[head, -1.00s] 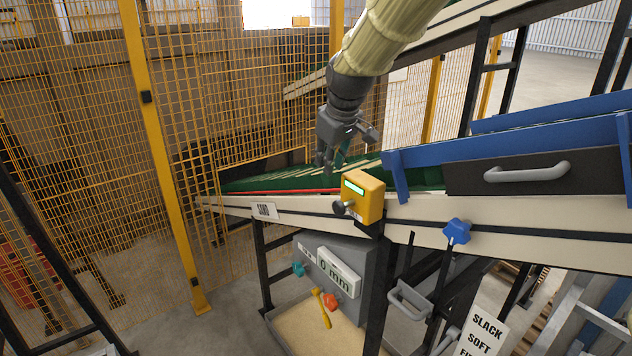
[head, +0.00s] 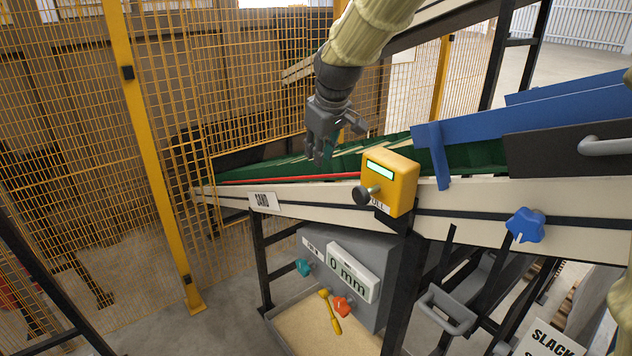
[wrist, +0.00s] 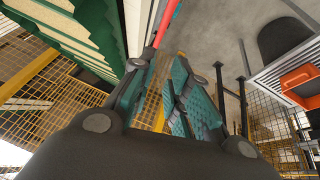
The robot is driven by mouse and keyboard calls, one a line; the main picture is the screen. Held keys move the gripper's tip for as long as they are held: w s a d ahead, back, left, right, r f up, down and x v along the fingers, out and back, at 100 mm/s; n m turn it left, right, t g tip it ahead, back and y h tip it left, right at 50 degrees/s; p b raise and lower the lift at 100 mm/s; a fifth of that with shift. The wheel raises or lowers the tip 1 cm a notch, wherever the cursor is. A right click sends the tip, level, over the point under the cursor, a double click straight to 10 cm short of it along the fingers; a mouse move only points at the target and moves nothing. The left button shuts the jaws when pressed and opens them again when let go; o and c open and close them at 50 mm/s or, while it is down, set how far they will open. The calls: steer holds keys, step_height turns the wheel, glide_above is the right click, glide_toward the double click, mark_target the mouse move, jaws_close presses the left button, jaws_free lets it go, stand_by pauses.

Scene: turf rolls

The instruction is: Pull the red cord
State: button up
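The red cord (head: 285,180) is a thin, taut line along the near side of the green belt, running left from near the yellow box (head: 388,182). In the wrist view, the cord (wrist: 163,22) shows at the top, beyond the fingers. My gripper (head: 323,156) hangs fingers-down over the belt, just above the cord in the picture. In the wrist view, my gripper (wrist: 168,88) has its teal-padded fingers apart with a gap between them. It is open and nothing shows between the pads. The head view does not settle the exact depth between fingers and cord.
The yellow box has a black knob and sits on the cream conveyor rail (head: 320,205). Blue side guards (head: 530,120) stand to the right. A yellow mesh fence (head: 230,80) stands behind. A grey gauge box (head: 350,270) and a sand tray (head: 300,330) are below.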

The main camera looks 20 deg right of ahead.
mark_target(319, 177)
steer(key=shift+d+p+x, duration=0.2)
steer(key=shift+p+x, duration=0.35)
steer(key=shift+x, duration=1.15)
steer(key=shift+d+p+x, duration=0.2)
steer(key=shift+p+x, duration=0.4)
steer(key=shift+x, duration=1.05)
steer(key=shift+d+p+x, duration=0.2)
steer(key=shift+p+x, duration=0.35)
steer(key=shift+x, duration=1.15)
steer(key=shift+s+f, duration=0.1)
steer(key=shift+s, duration=0.1)
jaws_close()
